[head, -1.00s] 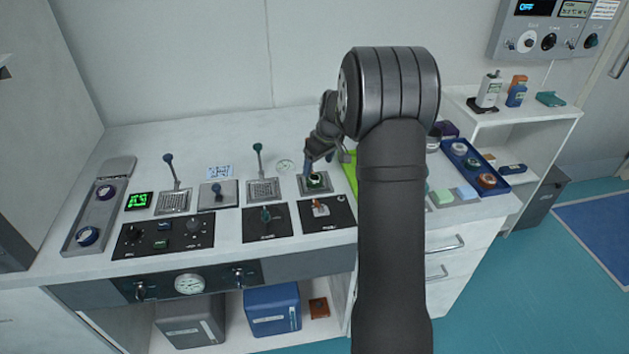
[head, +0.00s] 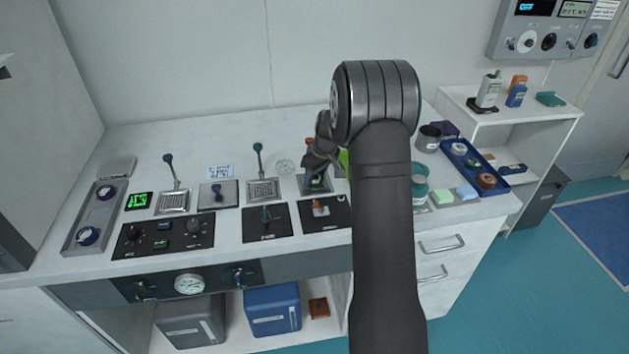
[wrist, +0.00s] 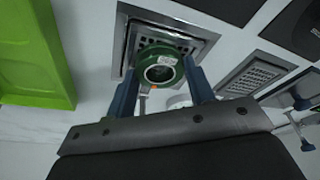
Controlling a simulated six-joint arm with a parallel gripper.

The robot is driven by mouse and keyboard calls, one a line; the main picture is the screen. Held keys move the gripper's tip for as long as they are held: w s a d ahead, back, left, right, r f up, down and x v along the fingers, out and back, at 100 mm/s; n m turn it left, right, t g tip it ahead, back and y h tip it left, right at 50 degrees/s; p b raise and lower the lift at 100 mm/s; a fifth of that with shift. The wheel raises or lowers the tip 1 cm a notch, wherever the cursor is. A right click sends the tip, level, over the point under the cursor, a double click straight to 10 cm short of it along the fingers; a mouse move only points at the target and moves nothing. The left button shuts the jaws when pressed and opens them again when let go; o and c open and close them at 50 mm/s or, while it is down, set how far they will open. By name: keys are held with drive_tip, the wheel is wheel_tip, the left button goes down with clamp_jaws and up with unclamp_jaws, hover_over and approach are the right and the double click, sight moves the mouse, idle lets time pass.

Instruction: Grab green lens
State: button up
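The green lens (wrist: 161,66), a short dark green ring with a pale round centre, sits on a square metal grate plate (wrist: 208,38) in the wrist view. My gripper (wrist: 160,68) has its two blue fingers apart, one on each side of the lens. They look very close to its sides; I cannot tell whether they touch it. In the head view my gripper (head: 316,178) is low over the same plate and mostly hides the lens.
A bright green tray (wrist: 35,50) stands beside the plate. A second grate plate (wrist: 256,74) is on the other side. Levers (head: 258,160) stand left of my gripper. A teal cylinder (head: 419,182) and a blue tray (head: 505,181) are to the right.

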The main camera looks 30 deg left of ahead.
drive_tip(key=shift+c, duration=1.3)
drive_tip(key=shift+r, duration=0.1)
